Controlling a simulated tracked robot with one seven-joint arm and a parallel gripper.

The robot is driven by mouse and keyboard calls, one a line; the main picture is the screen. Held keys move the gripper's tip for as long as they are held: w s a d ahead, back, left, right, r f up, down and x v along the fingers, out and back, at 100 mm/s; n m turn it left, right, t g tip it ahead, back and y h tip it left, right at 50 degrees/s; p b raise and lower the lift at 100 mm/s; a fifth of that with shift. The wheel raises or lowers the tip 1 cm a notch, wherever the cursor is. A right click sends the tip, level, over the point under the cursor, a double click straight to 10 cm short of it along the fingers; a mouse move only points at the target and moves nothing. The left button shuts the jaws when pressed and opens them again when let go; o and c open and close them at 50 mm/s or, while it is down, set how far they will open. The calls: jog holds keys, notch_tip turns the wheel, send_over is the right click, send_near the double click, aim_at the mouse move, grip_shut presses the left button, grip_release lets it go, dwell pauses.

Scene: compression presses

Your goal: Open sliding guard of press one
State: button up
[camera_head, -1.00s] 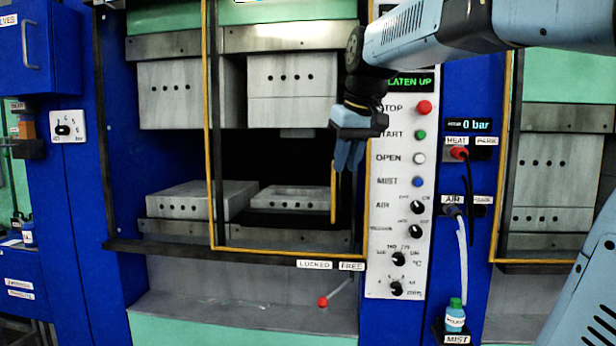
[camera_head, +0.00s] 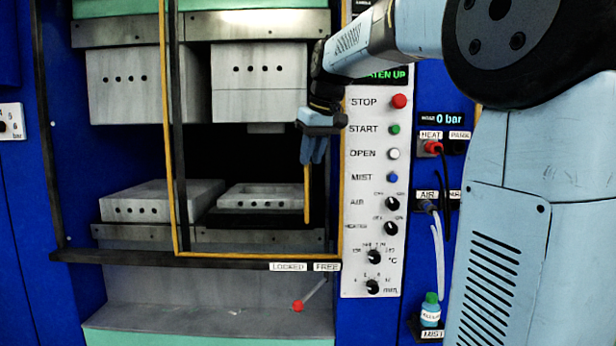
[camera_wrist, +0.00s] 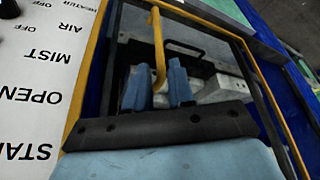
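The sliding guard of the press is a yellow-edged frame (camera_head: 172,130) across the right part of the press opening. Its yellow upright handle (camera_head: 307,195) is near its right side and also shows in the wrist view (camera_wrist: 158,45). My gripper (camera_head: 315,150) is at the handle's upper end, its blue fingers pointing down. In the wrist view my two blue fingers (camera_wrist: 160,88) stand apart, with the handle's end in or near the gap between them. Contact with the handle cannot be told.
The white control panel (camera_head: 373,200) with buttons and knobs is just right of my gripper. A red-knobbed lever (camera_head: 298,306) sits below the LOCKED and FREE labels (camera_head: 304,267). The grey press blocks (camera_head: 262,90) are behind the guard. A mist bottle (camera_head: 430,310) stands lower right.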

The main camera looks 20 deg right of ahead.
jog(key=x, duration=0.6)
jog(key=shift+f, duration=0.15)
jog(key=shift+c, duration=0.2)
grip_shut()
